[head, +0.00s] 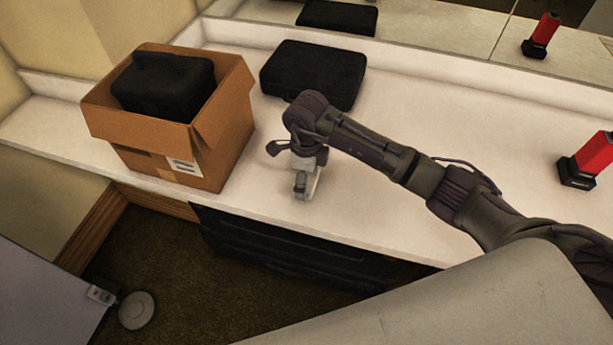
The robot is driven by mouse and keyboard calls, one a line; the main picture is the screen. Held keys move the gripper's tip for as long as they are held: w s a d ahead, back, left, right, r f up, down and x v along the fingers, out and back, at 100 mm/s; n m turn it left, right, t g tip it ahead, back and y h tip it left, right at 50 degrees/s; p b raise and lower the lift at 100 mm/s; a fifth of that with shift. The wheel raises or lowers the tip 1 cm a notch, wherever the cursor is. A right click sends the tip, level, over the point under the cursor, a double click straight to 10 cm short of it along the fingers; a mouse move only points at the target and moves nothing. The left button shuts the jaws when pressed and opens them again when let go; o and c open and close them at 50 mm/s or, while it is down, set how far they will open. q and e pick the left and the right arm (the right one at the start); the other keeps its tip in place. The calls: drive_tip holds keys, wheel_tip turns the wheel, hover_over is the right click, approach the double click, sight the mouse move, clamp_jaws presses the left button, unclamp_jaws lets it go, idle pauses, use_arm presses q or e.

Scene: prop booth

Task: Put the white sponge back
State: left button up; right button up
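My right gripper (306,186) points down over the front part of the white counter (400,192), right of the cardboard box. Its fingers are small and partly hidden by its own wrist, so I cannot tell whether they are open or shut. Pale grey parts show at its end; I cannot make out a white sponge there or anywhere else in view. My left gripper is not in view.
An open cardboard box (229,131) holding a black case (165,84) stands on the counter. A flat black case (315,72) lies behind my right wrist. A red and black object (587,160) stands at the right. A mirror runs along the back.

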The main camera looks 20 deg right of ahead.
drive_tip(key=o, duration=0.8)
drive_tip(key=shift+c, duration=0.2)
drive_tip(key=shift+r, duration=0.5)
wheel_tip(320, 180, up, 11)
drive_tip(key=b, duration=0.1)
drive_tip(key=shift+b, duration=0.3)
